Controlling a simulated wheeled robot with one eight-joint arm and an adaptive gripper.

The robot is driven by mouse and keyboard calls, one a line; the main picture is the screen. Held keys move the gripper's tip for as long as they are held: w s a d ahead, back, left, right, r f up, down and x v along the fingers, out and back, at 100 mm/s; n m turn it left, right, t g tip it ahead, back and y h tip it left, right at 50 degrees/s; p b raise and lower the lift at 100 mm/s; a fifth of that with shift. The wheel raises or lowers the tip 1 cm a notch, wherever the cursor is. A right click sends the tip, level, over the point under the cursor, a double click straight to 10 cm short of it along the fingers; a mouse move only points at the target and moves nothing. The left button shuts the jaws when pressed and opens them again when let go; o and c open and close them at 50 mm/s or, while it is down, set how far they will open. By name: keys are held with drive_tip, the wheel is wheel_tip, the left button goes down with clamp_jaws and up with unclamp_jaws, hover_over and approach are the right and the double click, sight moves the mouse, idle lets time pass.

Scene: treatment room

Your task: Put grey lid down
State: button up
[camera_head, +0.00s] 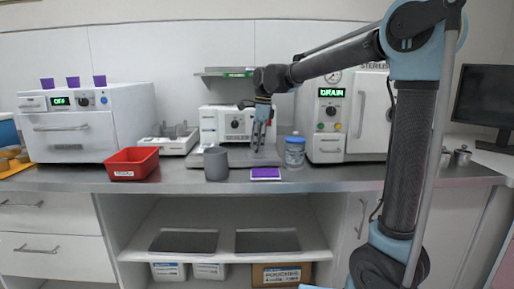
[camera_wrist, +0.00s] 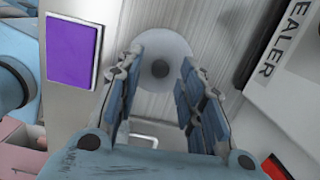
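A round pale grey lid (camera_wrist: 146,48) with a dark knob at its centre lies flat on a brushed metal surface (camera_wrist: 220,30) in the wrist view. My gripper (camera_wrist: 162,62) is above it with its two fingers spread apart, one on each side of the knob and not touching it. The fingers hide part of the lid's edge. In the head view my gripper (camera_head: 260,141) points down over the metal platform in front of the sealer (camera_head: 210,124). The lid is too small to make out there. A grey cup (camera_head: 215,164) stands to the left of my gripper on the counter.
A purple pad (camera_head: 265,174) lies at the counter's front; it also shows in the wrist view (camera_wrist: 73,53). A blue-lidded jar (camera_head: 294,155) stands close on the right, beside the steriliser (camera_head: 328,140). A red bin (camera_head: 132,163) is at the left.

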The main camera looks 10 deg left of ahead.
sight(261, 153)
wheel_tip(261, 153, up, 10)
drive_tip(key=d, duration=0.1)
drive_tip(key=shift+w+d+r, duration=0.2)
drive_tip(key=shift+r, duration=0.05)
